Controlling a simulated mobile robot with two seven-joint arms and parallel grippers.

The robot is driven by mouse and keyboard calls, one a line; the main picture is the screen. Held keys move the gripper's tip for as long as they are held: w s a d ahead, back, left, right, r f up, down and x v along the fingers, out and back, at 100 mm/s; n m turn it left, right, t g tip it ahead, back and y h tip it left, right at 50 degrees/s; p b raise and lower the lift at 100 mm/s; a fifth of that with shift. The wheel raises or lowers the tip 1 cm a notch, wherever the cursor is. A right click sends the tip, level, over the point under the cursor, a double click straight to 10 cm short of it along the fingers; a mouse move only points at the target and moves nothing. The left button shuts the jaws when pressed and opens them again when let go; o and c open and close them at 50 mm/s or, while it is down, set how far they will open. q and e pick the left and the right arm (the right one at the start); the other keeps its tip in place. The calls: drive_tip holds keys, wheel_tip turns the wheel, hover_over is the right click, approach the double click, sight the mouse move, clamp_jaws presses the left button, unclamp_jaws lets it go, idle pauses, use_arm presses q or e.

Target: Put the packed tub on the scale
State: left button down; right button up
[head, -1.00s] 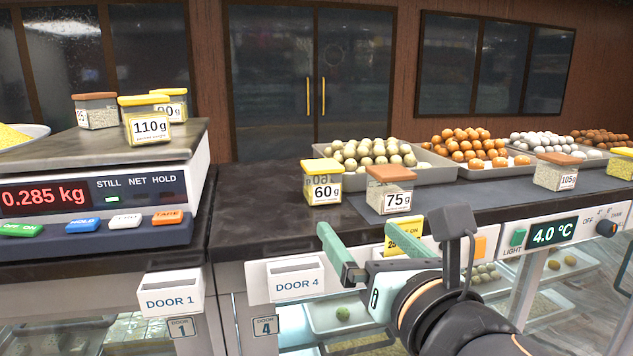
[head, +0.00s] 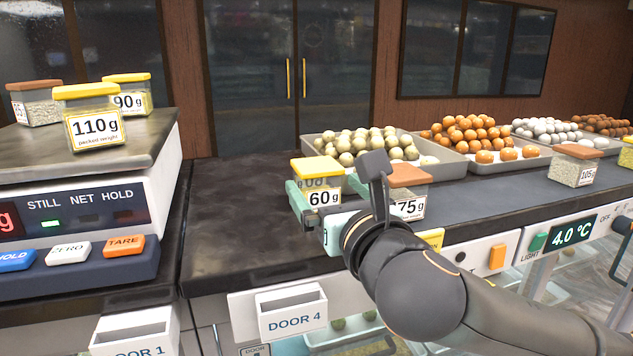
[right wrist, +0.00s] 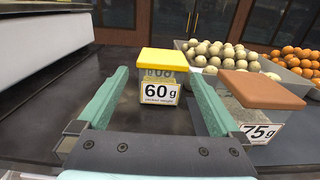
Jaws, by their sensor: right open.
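A clear tub with a yellow lid, labelled 60 g (head: 321,197), stands upright on the dark counter; it also shows in the right wrist view (right wrist: 161,91). My right gripper (head: 323,184) is open and empty, its green fingers either side of this tub, low over the counter. In the right wrist view the tub stands between the fingertips (right wrist: 157,72), with gaps visible. The scale (head: 148,150) is at the left, its display mostly cut off. On its platform stand yellow-lidded 110 g (head: 95,129) and 90 g (head: 129,101) tubs and a brown-lidded tub (head: 38,107). My left gripper is out of view.
A brown-lidded 75 g tub (head: 408,208) stands close right of the 60 g tub, partly behind my gripper. A 105 g tub (head: 577,175) is farther right. Trays of sweets (head: 463,172) line the back. The counter between scale and 60 g tub (head: 228,215) is clear.

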drive_tip(key=shift+p+x, duration=0.45)
drive_tip(key=shift+x, duration=2.4)
drive_tip(key=shift+d, duration=0.15)
drive_tip(key=shift+c, duration=0.2)
drive_tip(key=c, duration=1.3)
drive_tip(key=shift+r, duration=0.1)
